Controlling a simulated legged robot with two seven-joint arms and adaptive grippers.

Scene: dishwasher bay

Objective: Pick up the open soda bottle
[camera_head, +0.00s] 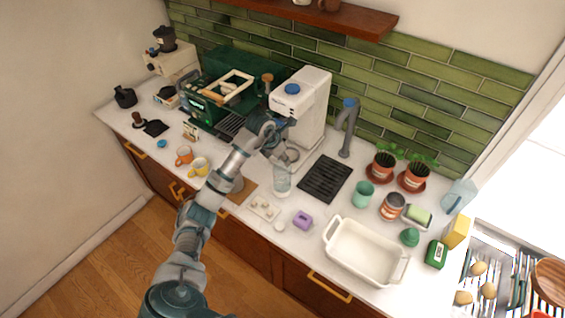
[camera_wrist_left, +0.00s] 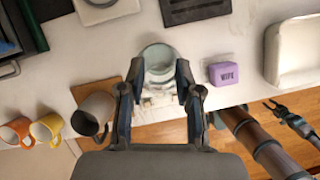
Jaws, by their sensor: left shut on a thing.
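My left gripper (camera_wrist_left: 158,82) is shut on a clear, round container, seen from above in the left wrist view (camera_wrist_left: 158,58). One finger is on each side of it. In the head view the clear container (camera_head: 282,181) shows below my left gripper (camera_head: 284,150), in front of the white coffee machine. I cannot tell for sure whether it is the soda bottle or whether it touches the counter. Another clear, bluish bottle (camera_head: 461,192) is at the right end by the window. At the right of the wrist view, a small dark claw (camera_wrist_left: 284,112) looks like my right gripper; its opening is unclear.
A purple box (camera_head: 302,221) and a white baking dish (camera_head: 365,252) are to the right. Orange (camera_head: 184,155) and yellow (camera_head: 199,167) mugs are to the left. A grey mug (camera_wrist_left: 93,113) lies near the fingers. The white coffee machine (camera_head: 308,100) and tap (camera_head: 346,130) stand behind.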

